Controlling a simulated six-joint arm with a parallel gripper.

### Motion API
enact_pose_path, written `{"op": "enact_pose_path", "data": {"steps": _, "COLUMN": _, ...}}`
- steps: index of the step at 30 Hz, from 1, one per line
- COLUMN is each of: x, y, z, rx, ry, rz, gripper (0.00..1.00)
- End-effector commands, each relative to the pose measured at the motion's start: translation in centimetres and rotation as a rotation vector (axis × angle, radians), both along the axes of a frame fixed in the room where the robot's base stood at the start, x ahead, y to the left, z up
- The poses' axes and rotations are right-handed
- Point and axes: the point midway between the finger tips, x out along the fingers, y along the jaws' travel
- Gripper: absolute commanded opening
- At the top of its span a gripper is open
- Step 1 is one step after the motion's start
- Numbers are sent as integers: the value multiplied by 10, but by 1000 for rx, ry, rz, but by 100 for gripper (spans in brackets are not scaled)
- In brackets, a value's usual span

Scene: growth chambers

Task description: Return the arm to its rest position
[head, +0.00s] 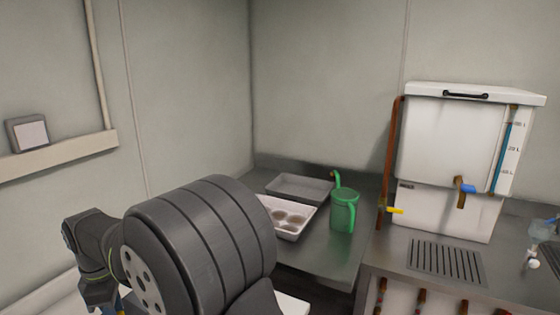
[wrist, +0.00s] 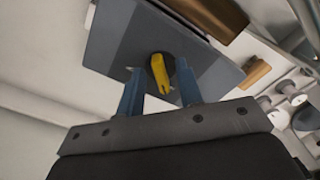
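In the wrist view my gripper (wrist: 160,70) shows two blue fingers standing apart. A yellow lever-like piece (wrist: 161,78) on a dark round base shows between them, against a blue-grey panel (wrist: 112,45). A gap seems to show on each side of it, so the fingers look open and empty; how far the panel lies from the tips is hard to judge. In the head view my arm fills the lower left, bent with its end pointing down. Only a small bit of blue shows there below the wrist, and the fingertips are hidden or cut off by the bottom edge.
A steel counter (head: 332,262) holds a grey tray (head: 300,187), a white tray with dark round hollows (head: 285,232) and a green jug (head: 344,212). A white tank (head: 452,140) with taps stands at right by a drain grille (head: 446,261). A wall box (head: 28,134) hangs left.

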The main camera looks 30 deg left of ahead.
Motion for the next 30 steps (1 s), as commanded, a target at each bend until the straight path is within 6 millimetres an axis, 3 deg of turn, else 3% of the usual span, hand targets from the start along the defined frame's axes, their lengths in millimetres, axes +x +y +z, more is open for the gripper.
{"op": "enact_pose_path", "data": {"steps": 9, "x": 0, "y": 0, "z": 0, "rx": 0, "ry": 0, "rz": 0, "gripper": 33}}
{"op": "enact_pose_path", "data": {"steps": 14, "x": 0, "y": 0, "z": 10, "rx": 2, "ry": -1, "rz": 0, "gripper": 33}}
{"op": "enact_pose_path", "data": {"steps": 30, "x": 0, "y": 1, "z": 112, "rx": 4, "ry": -1, "rz": 0, "gripper": 33}}
